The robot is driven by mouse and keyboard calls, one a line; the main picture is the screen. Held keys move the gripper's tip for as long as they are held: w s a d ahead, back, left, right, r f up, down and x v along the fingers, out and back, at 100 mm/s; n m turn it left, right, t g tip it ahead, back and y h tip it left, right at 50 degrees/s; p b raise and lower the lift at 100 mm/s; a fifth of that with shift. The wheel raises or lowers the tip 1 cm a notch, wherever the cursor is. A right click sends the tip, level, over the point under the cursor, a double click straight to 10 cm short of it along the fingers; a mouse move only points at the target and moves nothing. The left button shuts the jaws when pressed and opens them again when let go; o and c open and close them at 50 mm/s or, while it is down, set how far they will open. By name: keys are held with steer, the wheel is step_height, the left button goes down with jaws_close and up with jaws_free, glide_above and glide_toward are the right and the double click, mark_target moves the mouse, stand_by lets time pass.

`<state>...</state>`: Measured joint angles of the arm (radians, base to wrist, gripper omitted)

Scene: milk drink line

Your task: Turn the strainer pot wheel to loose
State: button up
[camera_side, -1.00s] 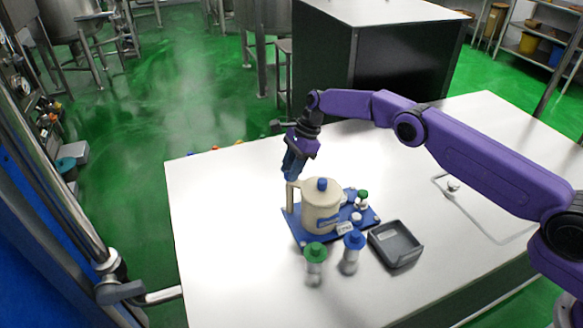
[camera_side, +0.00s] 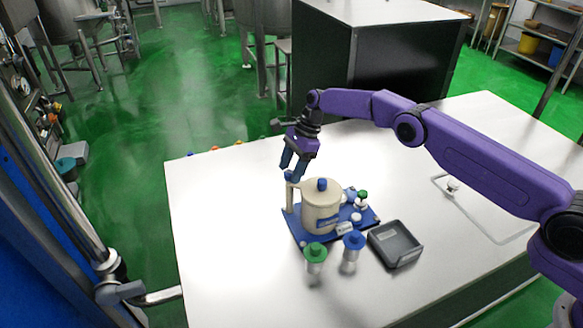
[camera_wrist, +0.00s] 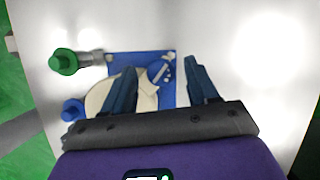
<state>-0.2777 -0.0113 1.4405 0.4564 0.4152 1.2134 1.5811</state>
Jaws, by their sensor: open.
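The cream strainer pot (camera_side: 321,213) stands upright on a blue base plate (camera_side: 300,236), with a blue knob on its lid. A slim cream post (camera_side: 291,197) rises at the pot's left side and has a small blue part, which looks like the wheel (camera_side: 289,176), on top. My gripper (camera_side: 291,171) is open and empty just above this blue part. In the wrist view, a round blue part with white marks (camera_wrist: 160,70) shows between the spread fingers (camera_wrist: 157,67), and the pot (camera_wrist: 100,97) is partly hidden by one finger. I cannot read the wheel's setting.
A green-capped jar (camera_side: 315,254) and a blue-capped jar (camera_side: 351,253) stand in front of the plate. A dark grey tray (camera_side: 394,245) lies to their right. Small white and green-topped parts (camera_side: 361,199) sit on the plate. The white table is clear at the left.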

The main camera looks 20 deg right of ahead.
steer(key=s+v, duration=0.1)
steer(key=v, duration=1.6)
steer(key=shift+w, duration=0.5)
steer(key=shift+d, duration=0.1)
steer(key=s+a+n+t+h, duration=0.55)
steer(key=s+a+n, duration=0.25)
steer(key=a+n, duration=0.3)
steer(key=shift+n+g+h, duration=0.35)
steer(key=shift+n, duration=0.15)
steer(key=x, duration=1.7)
steer(key=shift+w+d+f, duration=0.2)
steer(key=shift+d, duration=0.25)
steer(key=c, duration=1.1)
